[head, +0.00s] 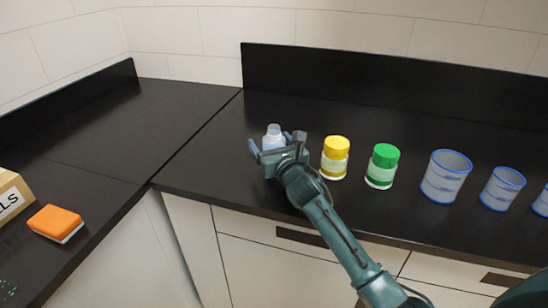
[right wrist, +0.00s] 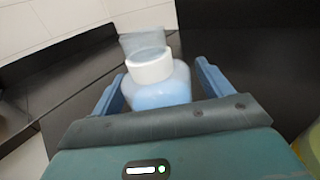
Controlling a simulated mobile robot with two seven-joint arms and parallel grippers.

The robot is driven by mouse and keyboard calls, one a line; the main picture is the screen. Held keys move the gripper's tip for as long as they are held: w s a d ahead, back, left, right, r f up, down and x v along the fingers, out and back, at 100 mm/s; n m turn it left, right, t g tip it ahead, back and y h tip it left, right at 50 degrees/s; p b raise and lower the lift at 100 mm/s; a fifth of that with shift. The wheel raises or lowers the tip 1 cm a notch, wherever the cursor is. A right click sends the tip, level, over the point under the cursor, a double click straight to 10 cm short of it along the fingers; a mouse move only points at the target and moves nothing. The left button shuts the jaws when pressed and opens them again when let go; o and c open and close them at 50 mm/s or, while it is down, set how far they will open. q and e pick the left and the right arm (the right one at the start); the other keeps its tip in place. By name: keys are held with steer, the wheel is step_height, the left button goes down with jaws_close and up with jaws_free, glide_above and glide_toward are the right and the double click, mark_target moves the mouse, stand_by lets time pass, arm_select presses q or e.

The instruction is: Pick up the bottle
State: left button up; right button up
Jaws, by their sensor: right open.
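A light blue bottle with a white cap (head: 273,134) stands upright on the black counter, left of the two capped jars. My right gripper (head: 275,143) reaches over the counter at the bottle and hides its lower part in the head view. In the right wrist view the bottle (right wrist: 158,85) is between the two blue fingers of the right gripper (right wrist: 155,90). The fingers are open, one on each side of it. I cannot tell whether either finger touches it. My left gripper is not in view.
A yellow-capped jar (head: 335,158) stands close right of my gripper, then a green-capped jar (head: 382,166) and blue-rimmed cups (head: 445,176). An orange sponge (head: 56,223) and a box (head: 10,196) lie on the left counter. The back-left counter is clear.

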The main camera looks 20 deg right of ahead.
steer(key=shift+c, duration=0.6)
steer(key=c, duration=1.1)
steer(key=shift+r, duration=0.1)
